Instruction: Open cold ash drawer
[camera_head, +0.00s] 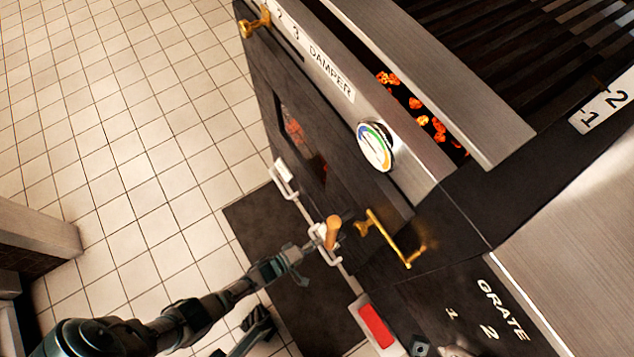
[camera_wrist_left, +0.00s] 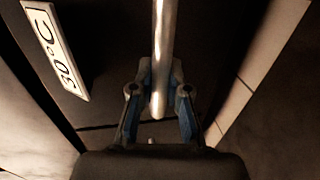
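The dark metal stove (camera_head: 345,190) has two pale bar handles low on its side. The farther handle (camera_head: 284,180) has a white plate behind it, and the nearer handle (camera_head: 328,253) is by a wooden knob. My left gripper (camera_head: 308,249) is at the nearer handle. In the left wrist view, my left gripper's fingers (camera_wrist_left: 160,85) stand close on both sides of a metal bar (camera_wrist_left: 162,40) and seem to touch it. My right gripper cannot be made out.
A brass lever (camera_head: 388,238) sticks out right of the left gripper. A round gauge (camera_head: 375,147) and glowing coals (camera_head: 415,105) are above. A red plate (camera_head: 376,326) is at the bottom. A dark mat (camera_head: 262,235) lies on the floor, with open tiles to the left.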

